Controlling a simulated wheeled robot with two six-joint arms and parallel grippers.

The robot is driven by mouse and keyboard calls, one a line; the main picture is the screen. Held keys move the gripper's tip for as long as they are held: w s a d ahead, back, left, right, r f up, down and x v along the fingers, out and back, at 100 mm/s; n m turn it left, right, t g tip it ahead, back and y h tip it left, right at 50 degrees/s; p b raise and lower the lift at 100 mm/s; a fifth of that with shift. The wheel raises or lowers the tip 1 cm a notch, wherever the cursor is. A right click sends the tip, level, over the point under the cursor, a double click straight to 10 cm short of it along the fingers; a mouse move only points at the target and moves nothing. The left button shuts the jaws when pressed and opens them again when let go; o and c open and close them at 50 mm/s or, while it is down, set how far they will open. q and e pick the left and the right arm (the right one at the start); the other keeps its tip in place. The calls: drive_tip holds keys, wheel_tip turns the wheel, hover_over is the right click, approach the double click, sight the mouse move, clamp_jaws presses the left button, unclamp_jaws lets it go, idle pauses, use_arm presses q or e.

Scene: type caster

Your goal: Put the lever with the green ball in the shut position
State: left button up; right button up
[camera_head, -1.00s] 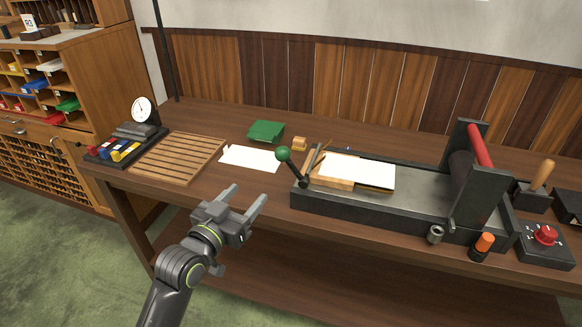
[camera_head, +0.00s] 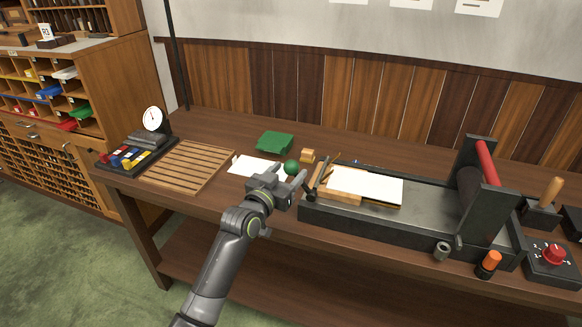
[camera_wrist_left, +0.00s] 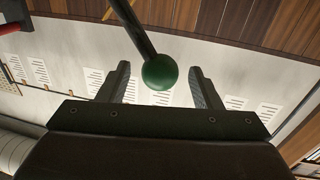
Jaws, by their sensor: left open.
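The lever's green ball (camera_head: 291,167) shows just beyond the fingertips of my left gripper (camera_head: 287,180) in the head view. The lever's dark pivot (camera_head: 311,189) is at the left end of the black press bed (camera_head: 420,212); much of its rod is hidden by the gripper. In the left wrist view the green ball (camera_wrist_left: 160,72) on its dark rod (camera_wrist_left: 131,27) appears between the two open fingers (camera_wrist_left: 160,85), with gaps on both sides. I see no contact. My right gripper is not in view.
A white sheet (camera_head: 250,165), green stack (camera_head: 275,142) and slatted wooden rack (camera_head: 187,164) lie left. An orange-topped knob (camera_head: 490,260) stands at the right front.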

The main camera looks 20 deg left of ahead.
use_arm(q)
drive_tip(key=shift+w+d, duration=0.25)
drive_tip(key=shift+w, duration=0.9)
clamp_jaws()
